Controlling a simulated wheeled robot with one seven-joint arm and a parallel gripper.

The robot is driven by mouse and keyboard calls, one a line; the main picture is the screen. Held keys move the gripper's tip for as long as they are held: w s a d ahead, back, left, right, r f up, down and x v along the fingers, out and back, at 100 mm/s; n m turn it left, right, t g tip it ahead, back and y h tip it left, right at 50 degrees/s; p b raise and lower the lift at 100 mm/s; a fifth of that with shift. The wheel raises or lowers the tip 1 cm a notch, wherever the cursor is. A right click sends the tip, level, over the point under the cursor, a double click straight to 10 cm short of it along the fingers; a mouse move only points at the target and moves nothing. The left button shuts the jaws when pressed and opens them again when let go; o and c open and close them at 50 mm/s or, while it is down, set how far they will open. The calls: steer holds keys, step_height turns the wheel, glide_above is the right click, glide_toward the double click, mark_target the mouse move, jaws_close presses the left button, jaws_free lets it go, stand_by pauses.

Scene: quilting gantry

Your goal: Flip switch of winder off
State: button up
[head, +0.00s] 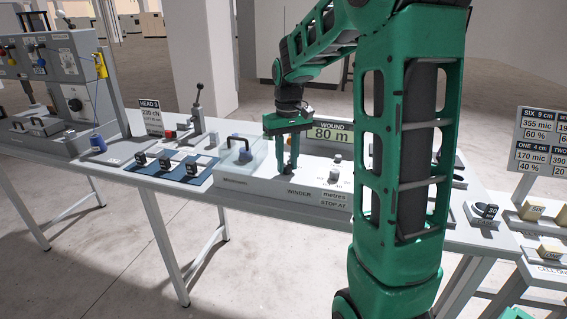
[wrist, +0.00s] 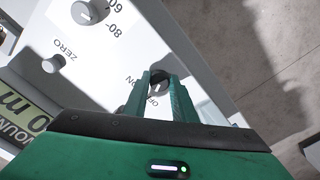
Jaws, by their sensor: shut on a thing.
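The winder (head: 262,188) is a pale box on the bench, with a "WOUND 80 m" display (head: 331,134) on top. Its switch (wrist: 158,78) is a small dark round piece beside "ON" and "OFF" lettering in the wrist view. My gripper (head: 287,167) points down onto the winder's top and is shut on the switch; its green fingers also show in the wrist view (wrist: 160,85). In the head view the fingers hide the switch. Which way the switch is set cannot be told.
A knob with a number scale (wrist: 88,12) and a "ZERO" button (wrist: 52,64) are on the same panel. A clear-lidded box (head: 240,157) is left of my gripper. A blue mat (head: 172,168) with several dark pieces lies further left. My arm covers the bench's right part.

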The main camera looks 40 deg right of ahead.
mark_target(287, 165)
steer(key=shift+w+n, duration=0.1)
steer(key=shift+n, duration=0.5)
steer(key=o, duration=1)
steer(key=shift+o, duration=0.2)
step_height(287, 165, up, 11)
steer(key=shift+f, duration=0.15)
